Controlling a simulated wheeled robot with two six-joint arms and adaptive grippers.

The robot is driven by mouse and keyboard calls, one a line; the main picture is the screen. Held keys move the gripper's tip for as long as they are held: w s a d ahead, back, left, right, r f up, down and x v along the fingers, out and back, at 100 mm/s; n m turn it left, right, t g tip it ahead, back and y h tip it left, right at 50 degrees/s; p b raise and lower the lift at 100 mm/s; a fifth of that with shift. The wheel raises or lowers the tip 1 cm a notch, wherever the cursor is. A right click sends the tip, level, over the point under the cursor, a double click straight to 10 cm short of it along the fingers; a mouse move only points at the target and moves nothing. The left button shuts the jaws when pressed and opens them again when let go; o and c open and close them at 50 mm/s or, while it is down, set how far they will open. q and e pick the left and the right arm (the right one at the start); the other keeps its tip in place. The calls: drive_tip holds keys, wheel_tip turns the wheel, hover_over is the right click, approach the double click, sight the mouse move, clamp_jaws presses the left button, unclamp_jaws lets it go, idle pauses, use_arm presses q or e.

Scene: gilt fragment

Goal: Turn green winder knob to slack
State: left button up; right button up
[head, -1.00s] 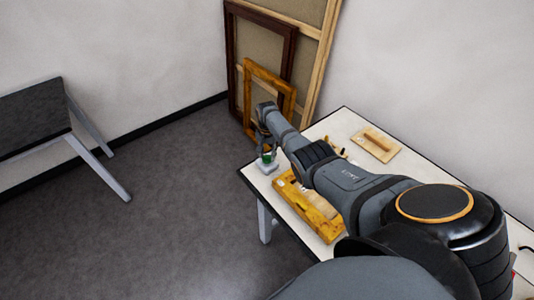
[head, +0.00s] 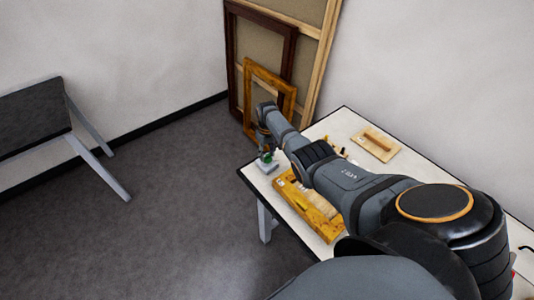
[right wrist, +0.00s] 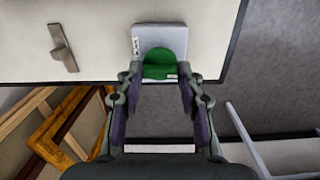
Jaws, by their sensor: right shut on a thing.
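The green winder knob (head: 267,157) sits on a small pale grey base (head: 265,167) at the near left corner of the white table. In the right wrist view the round green knob (right wrist: 165,50) shows at top centre on its grey base (right wrist: 146,32). My right gripper (head: 266,150) reaches down over it. In the wrist view the two fingers of my right gripper (right wrist: 160,78) are shut on the knob, one on each side. The finger contact is partly hidden. My left gripper is not in view.
A gilded frame piece (head: 323,225) lies on the table (head: 338,125) under my right arm. A wooden board with a handle (head: 375,145) lies behind. Picture frames (head: 277,78) lean on the wall. A dark bench (head: 35,115) stands at left.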

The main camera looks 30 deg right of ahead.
drive_tip(key=n, duration=0.5)
drive_tip(key=shift+w+r, duration=0.1)
drive_tip(key=n, duration=1)
drive_tip(key=shift+b, duration=0.4)
drive_tip(key=n, duration=0.5)
drive_tip(key=shift+n, duration=0.4)
drive_tip(key=n, duration=0.4)
drive_tip(key=shift+d+n+b, duration=0.1)
drive_tip(key=shift+n+b, duration=0.2)
drive_tip(key=shift+b, duration=0.05)
drive_tip(key=shift+n, duration=0.9)
drive_tip(key=shift+w+f+n+b, duration=0.1)
drive_tip(key=shift+f+n+b, duration=0.1)
drive_tip(key=shift+n+b, duration=0.95)
drive_tip(key=n+b, duration=0.2)
drive_tip(key=b, duration=0.1)
drive_tip(key=shift+r, duration=0.25)
